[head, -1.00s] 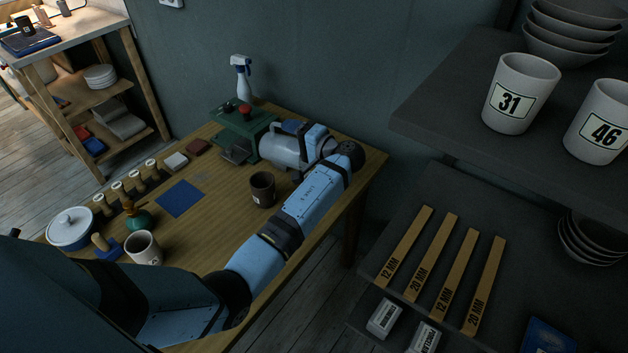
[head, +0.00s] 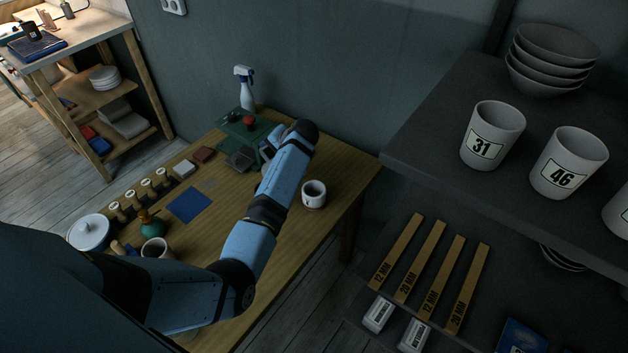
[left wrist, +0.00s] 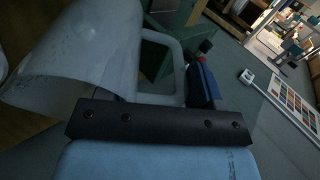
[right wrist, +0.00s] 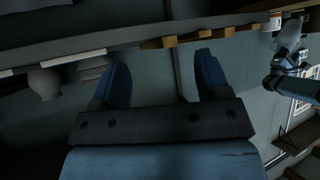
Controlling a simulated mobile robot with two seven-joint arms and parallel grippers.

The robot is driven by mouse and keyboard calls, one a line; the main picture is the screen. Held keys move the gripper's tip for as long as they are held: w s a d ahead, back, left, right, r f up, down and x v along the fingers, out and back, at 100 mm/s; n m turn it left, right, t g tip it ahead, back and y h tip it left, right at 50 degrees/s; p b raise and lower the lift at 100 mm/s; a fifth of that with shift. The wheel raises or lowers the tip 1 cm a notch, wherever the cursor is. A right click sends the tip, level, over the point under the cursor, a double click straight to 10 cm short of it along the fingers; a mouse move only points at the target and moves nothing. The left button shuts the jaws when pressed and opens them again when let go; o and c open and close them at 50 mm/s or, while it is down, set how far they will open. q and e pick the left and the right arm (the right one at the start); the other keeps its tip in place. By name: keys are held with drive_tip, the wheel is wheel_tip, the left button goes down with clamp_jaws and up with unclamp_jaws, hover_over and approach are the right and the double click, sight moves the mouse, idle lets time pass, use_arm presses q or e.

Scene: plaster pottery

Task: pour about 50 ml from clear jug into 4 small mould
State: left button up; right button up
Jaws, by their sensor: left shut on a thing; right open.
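The clear jug (left wrist: 75,65) fills the upper left of the left wrist view, whitish and tilted in that picture. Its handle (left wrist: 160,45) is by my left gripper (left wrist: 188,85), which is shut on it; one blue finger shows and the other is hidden. In the head view my left gripper (head: 272,150) is over the table's back right, and my arm hides most of the jug. A small pale cup (head: 314,194) with a dark label stands right of my arm; I cannot read the label or tell if it is the mould. My right gripper (right wrist: 163,75) is open and empty.
A green device (head: 240,128) and spray bottle (head: 245,88) stand at the table's back. Stamps (head: 145,188), a blue mat (head: 189,205), a lidded pot (head: 90,232) and another cup (head: 157,249) are at left. A dark shelf (head: 440,130) with cups rises at right.

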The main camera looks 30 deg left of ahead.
use_arm(q)
drive_tip(key=a+h+p, duration=0.3)
drive_tip(key=a+p, duration=0.1)
drive_tip(key=p, duration=0.1)
drive_tip(key=shift+h+p, duration=0.35)
drive_tip(key=shift+h, duration=0.05)
drive_tip(key=a+f+h+p, duration=0.1)
drive_tip(key=h, duration=0.1)
drive_tip(key=a+f+h+p, duration=0.1)
drive_tip(key=a+h, duration=0.1)
drive_tip(key=shift+w+a+f+h, duration=0.15)
drive_tip(key=shift+a+h, duration=0.05)
drive_tip(key=shift+h, duration=0.1)
use_arm(e)
wheel_tip(320, 180, up, 9)
drive_tip(key=shift+d+f, duration=0.2)
drive_tip(key=shift+d, duration=0.1)
drive_tip(key=shift+w+r, duration=0.1)
